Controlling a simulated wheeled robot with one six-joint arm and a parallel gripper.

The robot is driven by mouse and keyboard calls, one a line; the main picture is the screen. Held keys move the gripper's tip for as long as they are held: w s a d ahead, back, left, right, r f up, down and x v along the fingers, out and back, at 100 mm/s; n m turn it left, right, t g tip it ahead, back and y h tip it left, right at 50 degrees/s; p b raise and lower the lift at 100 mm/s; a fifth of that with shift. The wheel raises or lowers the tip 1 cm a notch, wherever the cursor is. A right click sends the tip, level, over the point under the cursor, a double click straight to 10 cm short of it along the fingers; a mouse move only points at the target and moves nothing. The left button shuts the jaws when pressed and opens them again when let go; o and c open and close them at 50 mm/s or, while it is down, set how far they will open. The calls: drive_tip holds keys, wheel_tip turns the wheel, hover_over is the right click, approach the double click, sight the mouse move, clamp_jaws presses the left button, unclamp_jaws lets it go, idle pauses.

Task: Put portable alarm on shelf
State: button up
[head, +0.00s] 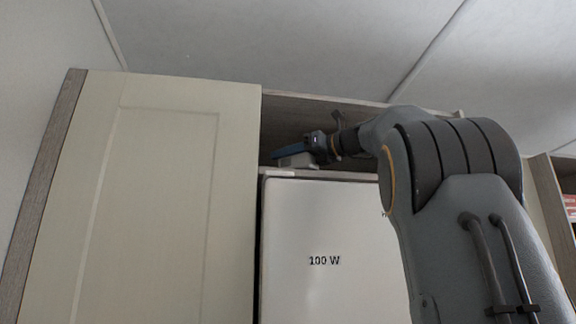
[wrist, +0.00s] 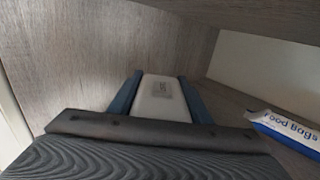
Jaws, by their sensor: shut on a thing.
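In the head view my gripper (head: 296,152) reaches into the opening of the upper cabinet, with the white alarm (head: 297,160) just under the fingers. My gripper is shut on the alarm. The wood-grain shelf (wrist: 228,102) lies below and to the right of it. I cannot tell whether the alarm touches the shelf.
A Food Bags box (wrist: 287,130), white and blue, lies at the right in the wrist view. Wood-grain walls close in at the left and top. In the head view a cream door (head: 165,200) is at the left, and a white panel marked "100 W" (head: 320,235) stands below the opening.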

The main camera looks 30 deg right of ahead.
sight(288, 167)
drive_tip(key=shift+f, duration=1.65)
drive_tip(key=shift+f, duration=0.2)
drive_tip(key=o, duration=1.1)
drive_tip(key=shift+o, duration=0.2)
drive_tip(key=shift+s+r, duration=0.1)
drive_tip(key=shift+r, duration=0.15)
drive_tip(key=b+v, duration=0.3)
drive_tip(key=v, duration=0.8)
drive_tip(key=shift+s+d, duration=0.2)
drive_tip(key=shift+s, duration=0.25)
